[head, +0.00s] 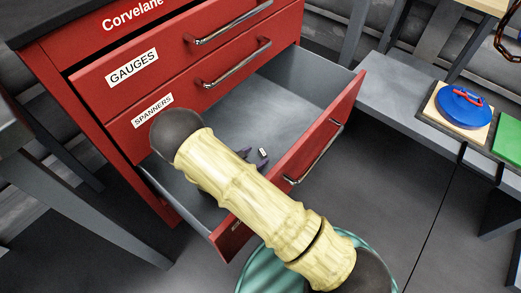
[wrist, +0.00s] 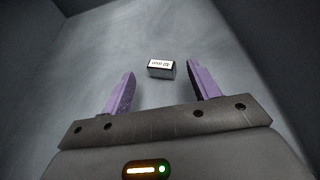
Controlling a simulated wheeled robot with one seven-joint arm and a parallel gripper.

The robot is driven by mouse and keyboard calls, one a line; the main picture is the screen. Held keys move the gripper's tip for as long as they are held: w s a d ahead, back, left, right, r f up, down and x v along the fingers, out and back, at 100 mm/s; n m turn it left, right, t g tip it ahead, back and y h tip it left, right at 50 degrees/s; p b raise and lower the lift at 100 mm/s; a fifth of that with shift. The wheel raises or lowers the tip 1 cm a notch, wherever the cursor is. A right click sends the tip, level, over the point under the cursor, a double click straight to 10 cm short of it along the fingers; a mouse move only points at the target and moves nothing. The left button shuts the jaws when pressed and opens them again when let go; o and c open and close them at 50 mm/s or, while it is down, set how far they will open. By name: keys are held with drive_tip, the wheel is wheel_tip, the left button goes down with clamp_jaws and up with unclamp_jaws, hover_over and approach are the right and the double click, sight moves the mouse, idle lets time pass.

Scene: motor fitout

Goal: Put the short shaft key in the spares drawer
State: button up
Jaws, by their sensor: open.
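A small dark block with a white printed label, the shaft key (wrist: 161,69), appears to lie on the grey floor of an open red drawer (head: 303,165). It also shows as a small pale-topped block in the head view (head: 263,152). My gripper (head: 253,157) reaches down inside the drawer, its purple fingers apart and empty. In the wrist view the key is just beyond the gap between the fingertips (wrist: 160,82), touching neither. The label is upside down and too small to read surely.
Shut drawers marked GAUGES (head: 133,68) and SPANNERS (head: 153,110) sit above the open one. A grey bench (head: 385,97) at right holds a blue round item with a red handle (head: 462,105) and a green block (head: 510,137). A teal ribbed round object (head: 262,270) stands below my arm.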

drive_tip(key=shift+v, duration=1.25)
drive_tip(key=shift+c, duration=0.4)
